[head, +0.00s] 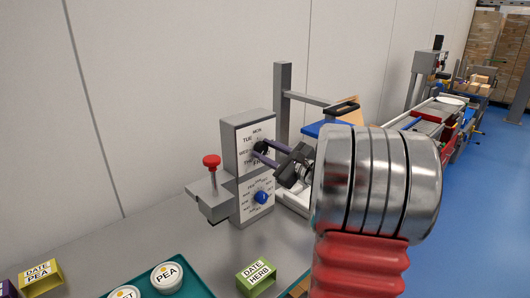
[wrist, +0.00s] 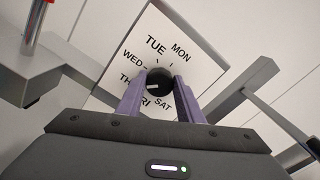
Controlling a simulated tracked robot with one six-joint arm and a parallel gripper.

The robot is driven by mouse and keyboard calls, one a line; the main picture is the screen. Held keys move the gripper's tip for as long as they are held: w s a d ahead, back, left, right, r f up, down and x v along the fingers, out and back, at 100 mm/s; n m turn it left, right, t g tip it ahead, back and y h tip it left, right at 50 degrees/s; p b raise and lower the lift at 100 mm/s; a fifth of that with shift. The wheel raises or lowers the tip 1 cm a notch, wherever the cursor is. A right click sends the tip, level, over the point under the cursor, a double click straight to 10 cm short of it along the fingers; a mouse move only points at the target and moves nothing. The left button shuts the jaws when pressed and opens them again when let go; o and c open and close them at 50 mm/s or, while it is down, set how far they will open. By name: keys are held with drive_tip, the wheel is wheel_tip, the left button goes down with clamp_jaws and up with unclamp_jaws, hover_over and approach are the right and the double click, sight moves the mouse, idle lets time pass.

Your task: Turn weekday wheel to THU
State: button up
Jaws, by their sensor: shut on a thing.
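The weekday wheel is a black knob (wrist: 158,78) on a white dial face (wrist: 187,72) printed with day names around it. In the head view the dial face (head: 244,135) is the upper one on a grey box. My gripper (head: 261,150) reaches it from the right, and its purple fingers are shut on the black knob, one on each side. In the wrist view a short white mark on the knob lies at its lower left, roughly on the THU and FRI side; the exact day is unclear. THU and FRI are partly hidden by the left finger.
Below is a second dial with a blue knob (head: 262,197). A red-topped plunger (head: 211,163) stands on a grey bracket left of the box. DATE PEA (head: 38,277) and DATE HERB (head: 259,276) blocks and a teal tray (head: 196,278) with round tubs lie in front.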

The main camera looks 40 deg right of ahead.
drive_tip(key=shift+a, duration=0.1)
drive_tip(key=o, duration=1.1)
drive_tip(key=shift+c, duration=0.2)
drive_tip(key=shift+s, duration=0.1)
drive_tip(key=s, duration=1.3)
drive_tip(key=shift+s+d, duration=0.25)
drive_tip(key=shift+s, duration=0.05)
drive_tip(key=shift+a, duration=0.1)
